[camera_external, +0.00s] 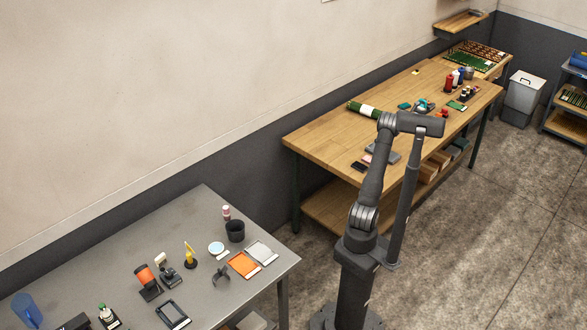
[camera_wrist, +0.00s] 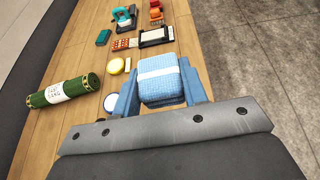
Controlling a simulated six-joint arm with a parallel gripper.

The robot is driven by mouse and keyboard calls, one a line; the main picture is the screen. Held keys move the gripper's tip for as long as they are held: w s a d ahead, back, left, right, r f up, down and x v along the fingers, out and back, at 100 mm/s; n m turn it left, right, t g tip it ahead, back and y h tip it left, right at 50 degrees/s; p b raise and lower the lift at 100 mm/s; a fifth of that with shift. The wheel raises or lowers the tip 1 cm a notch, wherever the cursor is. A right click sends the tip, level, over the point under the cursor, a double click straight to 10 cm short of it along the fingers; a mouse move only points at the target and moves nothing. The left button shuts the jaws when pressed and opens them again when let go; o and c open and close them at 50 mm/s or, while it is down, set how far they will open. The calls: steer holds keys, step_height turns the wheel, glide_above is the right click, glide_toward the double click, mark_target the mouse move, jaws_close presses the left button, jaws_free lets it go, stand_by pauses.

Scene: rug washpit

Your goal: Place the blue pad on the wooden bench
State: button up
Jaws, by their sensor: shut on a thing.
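The blue pad (camera_wrist: 162,91) is a folded, textured light-blue block with a white band. In the wrist view it sits between the two blue fingers of my gripper (camera_wrist: 158,72), which is shut on it. The wooden bench (camera_wrist: 62,122) lies below and ahead in that view; its right edge runs close by the pad. I cannot tell whether the pad touches the bench top. In the external view the wooden bench (camera_external: 325,137) stands along the wall behind my arm. My gripper and the pad cannot be clearly made out there.
A green roll with a white label (camera_wrist: 64,92) lies left of the pad. A grey metal table (camera_external: 120,265) with several items stands at the lower left.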

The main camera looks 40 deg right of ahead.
steer(key=s+d, duration=0.2)
steer(key=s, duration=0.4)
glide_above(406, 146)
steer(key=shift+m+g, duration=0.3)
steer(key=shift+g, duration=0.1)
steer(key=f, duration=1.8)
steer(key=shift+w, duration=0.2)
steer(key=shift+f, duration=2)
steer(key=shift+f, duration=0.15)
steer(key=o, duration=1)
steer(key=shift+o, duration=0.2)
